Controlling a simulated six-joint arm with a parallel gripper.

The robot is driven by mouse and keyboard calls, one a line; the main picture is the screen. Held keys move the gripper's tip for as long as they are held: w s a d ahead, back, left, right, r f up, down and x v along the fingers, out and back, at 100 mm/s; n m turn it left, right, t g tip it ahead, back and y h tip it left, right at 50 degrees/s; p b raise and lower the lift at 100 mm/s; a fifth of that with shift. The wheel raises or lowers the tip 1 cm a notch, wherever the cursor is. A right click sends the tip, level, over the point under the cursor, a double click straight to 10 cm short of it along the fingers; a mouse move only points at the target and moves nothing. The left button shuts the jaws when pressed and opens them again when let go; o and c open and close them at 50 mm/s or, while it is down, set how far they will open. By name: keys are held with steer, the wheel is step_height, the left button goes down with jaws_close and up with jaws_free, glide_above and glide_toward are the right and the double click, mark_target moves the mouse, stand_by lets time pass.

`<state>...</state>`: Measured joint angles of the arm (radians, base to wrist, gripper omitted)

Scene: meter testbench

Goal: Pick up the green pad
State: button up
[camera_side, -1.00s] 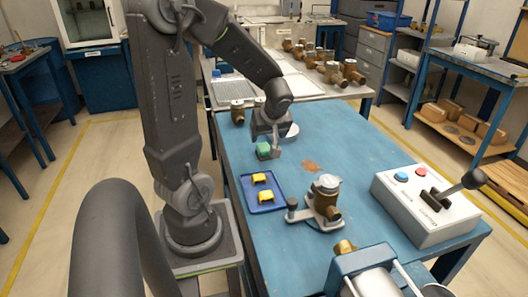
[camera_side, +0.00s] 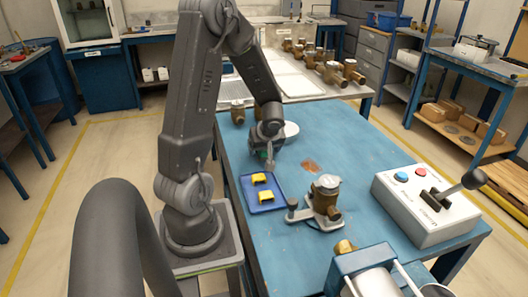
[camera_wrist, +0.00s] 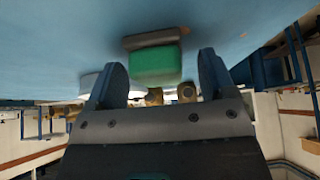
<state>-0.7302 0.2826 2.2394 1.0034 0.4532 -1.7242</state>
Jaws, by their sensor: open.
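The green pad (camera_wrist: 155,65) is a small green block in the wrist view, against a grey-brown piece (camera_wrist: 150,40) on the blue table. My gripper (camera_wrist: 163,62) is open, with one finger on each side of the pad and visible gaps between. I cannot tell how far the fingertips are from the table. In the side view my gripper (camera_side: 267,156) is low over the table, behind the blue tray, and hides most of the pad, leaving only a bit of green (camera_side: 263,154) showing.
A blue tray (camera_side: 276,205) with two yellow pads (camera_side: 262,179) lies nearer the camera. A brass meter on a stand (camera_side: 326,196) and a white control box with a lever (camera_side: 425,207) stand to the right. A round white dish (camera_side: 291,130) is close behind my gripper.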

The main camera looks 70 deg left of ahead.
steer(key=c, duration=1)
steer(key=shift+r, duration=0.15)
step_height(320, 180, up, 10)
steer(key=shift+f, duration=0.1)
